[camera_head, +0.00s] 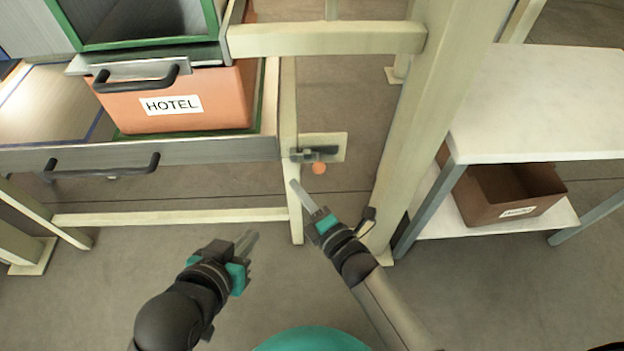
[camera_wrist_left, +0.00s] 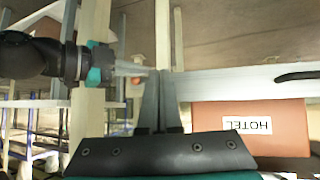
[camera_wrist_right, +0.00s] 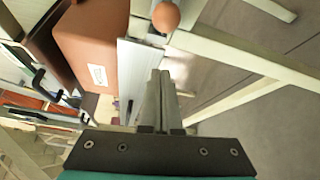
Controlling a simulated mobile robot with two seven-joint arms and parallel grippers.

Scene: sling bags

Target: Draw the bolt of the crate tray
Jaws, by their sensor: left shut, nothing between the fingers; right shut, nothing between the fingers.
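The crate tray (camera_head: 200,152) is a grey-fronted drawer with a dark handle (camera_head: 100,172). It carries an orange crate labelled HOTEL (camera_head: 215,95). At its right end is a dark bolt (camera_head: 318,152) on a pale plate, with an orange ball knob (camera_head: 319,168). In the right wrist view the knob (camera_wrist_right: 166,17) is beyond my fingertips. My right gripper (camera_head: 294,184) is shut and empty, just below and left of the knob, apart from it in the picture. My left gripper (camera_head: 254,236) is shut and empty, lower and further left, over the floor.
A pale post (camera_head: 425,125) stands right of the bolt. A white-topped shelf (camera_head: 540,100) holds a brown bin (camera_head: 510,190) on its lower board. A pale rail (camera_head: 170,217) runs below the tray. The floor (camera_head: 290,290) is clear in front.

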